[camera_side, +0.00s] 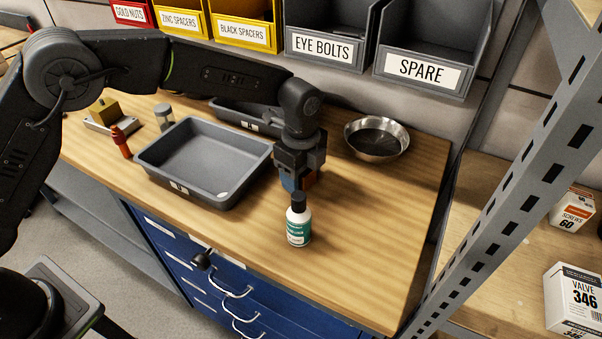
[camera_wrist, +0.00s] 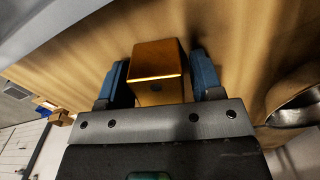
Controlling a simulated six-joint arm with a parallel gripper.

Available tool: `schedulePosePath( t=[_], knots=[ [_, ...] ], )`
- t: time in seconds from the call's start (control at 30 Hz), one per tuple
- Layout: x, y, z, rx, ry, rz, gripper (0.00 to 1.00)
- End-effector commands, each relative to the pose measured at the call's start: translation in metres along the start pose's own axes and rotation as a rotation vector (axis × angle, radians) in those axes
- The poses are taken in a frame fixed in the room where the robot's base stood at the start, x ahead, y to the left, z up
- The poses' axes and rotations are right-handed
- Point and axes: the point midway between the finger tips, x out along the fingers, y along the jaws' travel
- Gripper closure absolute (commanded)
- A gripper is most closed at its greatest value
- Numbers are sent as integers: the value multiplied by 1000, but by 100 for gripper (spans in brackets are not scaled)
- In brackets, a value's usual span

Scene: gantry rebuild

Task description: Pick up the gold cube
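The gold cube (camera_wrist: 158,66) is between the two blue fingers of my gripper (camera_wrist: 163,82) in the wrist view. The fingers stand one on each side, very close to its faces; whether both touch it I cannot tell. In the side view my gripper (camera_side: 297,181) points down over the right half of the workbench, behind the white and green bottle. An orange-gold patch of the cube (camera_side: 311,179) shows beside the blue finger there. The rest of the cube is hidden by the gripper. Whether the cube rests on the wood or hangs just above it is unclear.
The bottle (camera_side: 298,226) stands upright just in front of my gripper. A grey tray (camera_side: 152,158) lies to the left, and a metal bowl (camera_side: 377,139) is behind to the right. Labelled bins (camera_side: 425,42) hang at the back. The bench's front right is clear.

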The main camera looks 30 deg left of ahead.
Motion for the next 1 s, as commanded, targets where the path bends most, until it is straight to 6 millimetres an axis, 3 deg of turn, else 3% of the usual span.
schedulePosePath(
  t=[0.5,0.8,1.0],
  knots=[
    [-1,0,0,0,1,-2,88],
    [-4,-1,0,0,1,-3,88],
    [-22,-1,0,1,2,-4,88]
  ],
)
